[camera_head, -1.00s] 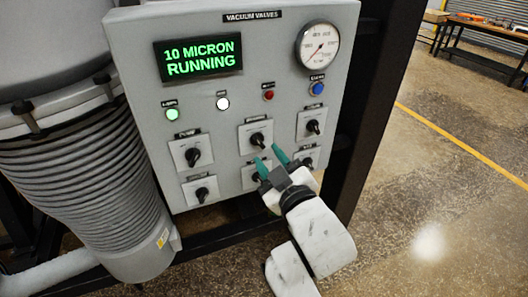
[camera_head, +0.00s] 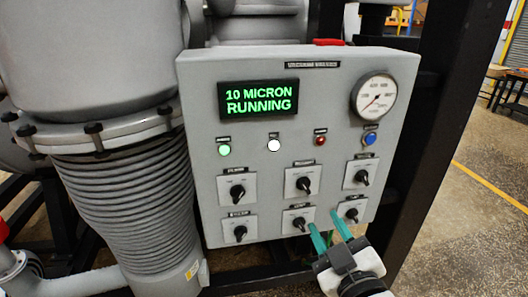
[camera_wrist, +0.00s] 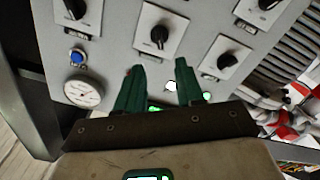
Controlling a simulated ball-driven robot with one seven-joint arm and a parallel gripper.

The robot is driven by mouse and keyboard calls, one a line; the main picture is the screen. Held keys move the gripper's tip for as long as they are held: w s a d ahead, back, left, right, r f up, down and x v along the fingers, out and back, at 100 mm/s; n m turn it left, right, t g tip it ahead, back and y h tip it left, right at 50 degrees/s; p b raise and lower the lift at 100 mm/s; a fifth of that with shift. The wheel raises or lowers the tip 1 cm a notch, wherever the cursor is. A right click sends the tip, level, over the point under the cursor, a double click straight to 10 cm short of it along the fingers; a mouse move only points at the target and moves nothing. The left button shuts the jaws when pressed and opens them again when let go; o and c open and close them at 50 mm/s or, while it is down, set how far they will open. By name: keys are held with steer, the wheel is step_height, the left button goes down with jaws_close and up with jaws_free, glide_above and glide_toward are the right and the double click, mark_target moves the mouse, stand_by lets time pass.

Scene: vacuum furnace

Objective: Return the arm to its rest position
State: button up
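My gripper (camera_head: 329,231) shows in the head view at the lower right of the grey control panel (camera_head: 210,130), with its two teal fingers spread apart and nothing between them. The fingertips are in front of the panel's bottom row of knobs; I cannot tell the exact gap. In the wrist view my gripper (camera_wrist: 158,75) is also open and empty, with panel knobs beyond the fingers. My arm (camera_head: 355,272) runs out of the head view at the bottom right.
The panel has several black rotary knobs, a round gauge (camera_head: 374,97) and a display (camera_head: 259,99) reading "10 MICRON RUNNING". A large ribbed grey cylinder (camera_head: 125,205) stands left. A dark frame post (camera_head: 435,120) stands right. Open floor (camera_head: 470,235) lies beyond it.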

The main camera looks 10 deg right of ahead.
steer(key=s+d+f+m+g+h, duration=0.1)
steer(key=s+d+f+m+g, duration=0.2)
steer(key=f, duration=0.6)
steer(key=s+d+f+m+g, duration=0.1)
steer(key=s+d+f+g, duration=0.4)
steer(key=f, duration=0.5)
steer(key=s+f+m+g, duration=0.1)
steer(key=s+f+g, duration=0.3)
steer(key=s, duration=0.5)
steer(key=s+f+m+g, duration=0.1)
steer(key=s+f+g, duration=0.4)
steer(key=s, duration=0.5)
steer(key=shift+s+d+f+m+y, duration=0.25)
steer(key=shift+f+m+y, duration=0.15)
steer(key=shift+f, duration=0.55)
